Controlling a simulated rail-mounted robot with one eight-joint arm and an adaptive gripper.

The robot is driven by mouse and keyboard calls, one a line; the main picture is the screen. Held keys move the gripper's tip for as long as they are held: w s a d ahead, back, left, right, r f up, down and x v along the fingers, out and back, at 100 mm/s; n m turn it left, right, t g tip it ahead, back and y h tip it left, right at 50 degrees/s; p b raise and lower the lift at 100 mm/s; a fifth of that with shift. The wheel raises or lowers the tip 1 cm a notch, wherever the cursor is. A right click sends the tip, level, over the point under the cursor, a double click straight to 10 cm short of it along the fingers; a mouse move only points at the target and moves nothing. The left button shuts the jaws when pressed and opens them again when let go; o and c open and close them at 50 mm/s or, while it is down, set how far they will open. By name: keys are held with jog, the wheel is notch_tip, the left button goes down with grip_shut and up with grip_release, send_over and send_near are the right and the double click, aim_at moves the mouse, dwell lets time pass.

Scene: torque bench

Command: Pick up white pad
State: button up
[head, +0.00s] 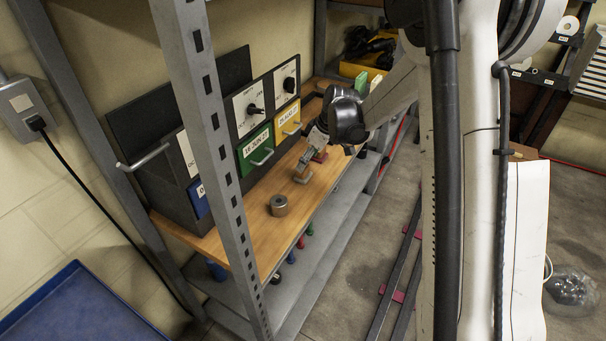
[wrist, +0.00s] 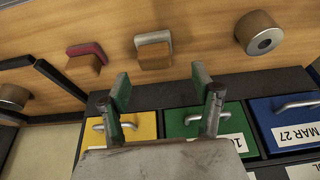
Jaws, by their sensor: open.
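The white pad (wrist: 153,38) is a pale, angled piece on a small wooden block (wrist: 154,60) on the wooden bench top. It lies just beyond my fingertips in the wrist view, roughly centred between them. In the head view the small block with the pad (head: 302,178) sits just below my gripper (head: 309,158), partly hidden by it. My gripper (wrist: 160,86) is open and empty, its two green-padded fingers apart. No contact with the pad shows.
A red pad (wrist: 86,48) on a similar block stands beside the white one. A metal-faced cylinder (wrist: 262,40) stands on the other side. Yellow (wrist: 140,126), green (wrist: 180,122) and blue (wrist: 290,122) drawers with protruding handles line the bench's back. A rack upright (head: 208,130) stands in front.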

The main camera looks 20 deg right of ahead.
jog(key=shift+d+x, duration=0.2)
jog(key=shift+x, duration=1.3)
jog(key=shift+d+x, duration=0.2)
jog(key=shift+x, duration=1.35)
jog(key=shift+w, duration=0.15)
jog(key=c, duration=1.2)
jog(key=shift+c, duration=0.3)
jog(key=shift+r, duration=0.45)
jog(key=r, duration=0.2)
jog(key=a+r, duration=0.1)
jog(key=shift+s+r, duration=0.3)
jog(key=shift+r, duration=0.1)
jog(key=s+a+r, duration=0.5)
jog(key=a+r, duration=0.1)
jog(key=a, duration=0.3)
jog(key=shift+s, duration=0.25)
